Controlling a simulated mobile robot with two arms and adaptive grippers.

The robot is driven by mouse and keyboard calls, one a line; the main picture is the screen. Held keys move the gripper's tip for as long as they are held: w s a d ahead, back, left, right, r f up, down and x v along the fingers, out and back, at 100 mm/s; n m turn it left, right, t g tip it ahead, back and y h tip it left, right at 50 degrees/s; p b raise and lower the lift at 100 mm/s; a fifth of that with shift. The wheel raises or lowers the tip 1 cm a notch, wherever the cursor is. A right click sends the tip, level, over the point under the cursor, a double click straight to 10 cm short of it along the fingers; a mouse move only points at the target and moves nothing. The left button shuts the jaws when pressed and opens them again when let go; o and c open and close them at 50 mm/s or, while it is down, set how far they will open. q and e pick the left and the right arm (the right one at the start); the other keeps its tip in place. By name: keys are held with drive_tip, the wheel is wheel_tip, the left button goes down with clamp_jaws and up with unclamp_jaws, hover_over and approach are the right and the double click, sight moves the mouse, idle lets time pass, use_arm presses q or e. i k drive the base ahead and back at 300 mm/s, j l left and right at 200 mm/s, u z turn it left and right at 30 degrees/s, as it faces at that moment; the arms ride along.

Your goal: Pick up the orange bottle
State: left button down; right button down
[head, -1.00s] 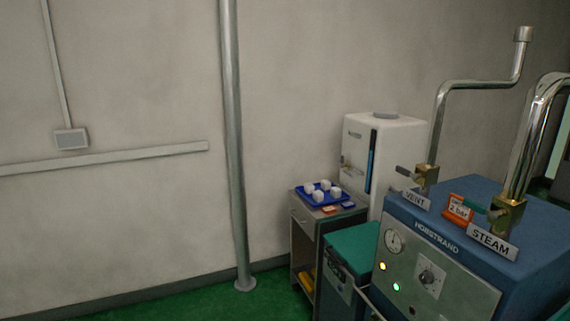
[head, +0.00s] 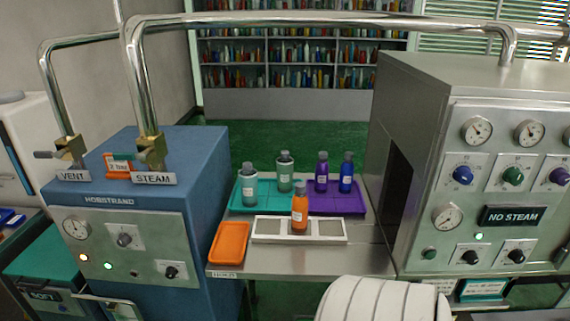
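The orange bottle (head: 299,212) stands upright with a grey cap in the head view. It is on a white rack (head: 268,229) with slots, at the front of a metal table between two machines. Whether its base sits inside a slot I cannot tell. Neither my left nor my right gripper shows in the view.
A teal tray (head: 262,208) holds two green bottles behind the rack. A purple tray (head: 350,206) holds a purple bottle and a blue bottle. An orange tray (head: 229,243) lies at the left. A blue boiler (head: 190,165) and a steel machine (head: 420,110) flank the table.

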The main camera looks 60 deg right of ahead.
sight(300, 201)
drive_tip(key=z, duration=2.1)
drive_tip(key=l, duration=0.15)
